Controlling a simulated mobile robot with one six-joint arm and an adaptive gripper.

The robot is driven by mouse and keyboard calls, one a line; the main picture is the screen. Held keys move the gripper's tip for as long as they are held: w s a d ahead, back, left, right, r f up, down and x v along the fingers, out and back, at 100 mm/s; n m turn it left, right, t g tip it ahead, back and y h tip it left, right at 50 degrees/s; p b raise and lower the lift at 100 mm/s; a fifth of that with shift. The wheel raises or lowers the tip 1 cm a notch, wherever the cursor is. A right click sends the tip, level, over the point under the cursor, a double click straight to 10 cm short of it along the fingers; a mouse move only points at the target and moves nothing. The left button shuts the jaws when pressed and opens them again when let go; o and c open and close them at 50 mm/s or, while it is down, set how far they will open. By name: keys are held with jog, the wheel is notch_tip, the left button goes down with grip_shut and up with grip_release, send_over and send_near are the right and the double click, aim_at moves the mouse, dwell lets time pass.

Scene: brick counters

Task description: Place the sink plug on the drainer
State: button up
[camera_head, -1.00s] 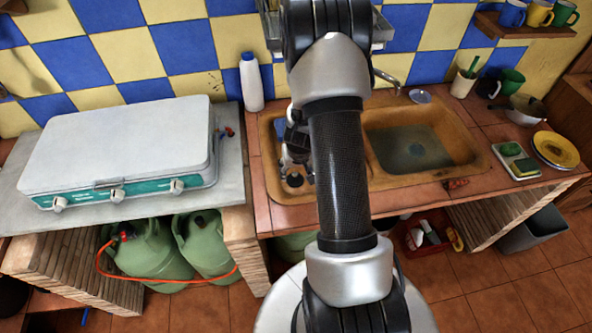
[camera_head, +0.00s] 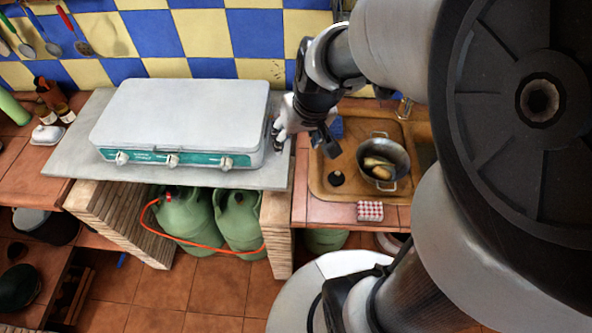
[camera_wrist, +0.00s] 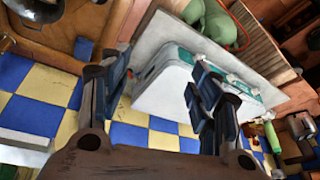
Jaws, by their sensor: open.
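The sink plug (camera_head: 336,178), a small black round piece, lies on the drainer (camera_head: 322,193), the brown flat part at the left of the sink. It is left of a metal pot (camera_head: 383,143) and apart from it. My gripper (camera_head: 302,138) hangs up and to the left of the plug in the head view, by the stove's right end, not touching the plug. In the wrist view my gripper (camera_wrist: 157,65) has its two fingers spread, with nothing between them. Part of the brown drainer (camera_wrist: 65,20) shows at that view's top left. My arm hides most of the sink basin.
A white closed stove (camera_head: 185,112) stands close left of my gripper. A red-and-white checked box (camera_head: 370,211) sits at the counter's front edge. A blue item (camera_head: 337,128) lies behind the plug. Green gas bottles (camera_head: 190,218) stand below the stove.

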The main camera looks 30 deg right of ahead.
jog(key=s+a+r+n, duration=0.1)
jog(key=s+a+r, duration=0.3)
jog(key=s, duration=0.3)
jog(key=s+a+r+n, duration=0.1)
jog(key=s+a+r, duration=0.2)
jog(key=s, duration=0.4)
jog(key=shift+s+a+r+n, duration=0.3)
jog(key=shift+s+a+r, duration=0.1)
jog(key=shift+r, duration=0.4)
jog(key=shift+d+f, duration=0.1)
jog(key=shift+f, duration=0.05)
notch_tip(320, 180, down, 9)
jog(key=b, duration=0.9)
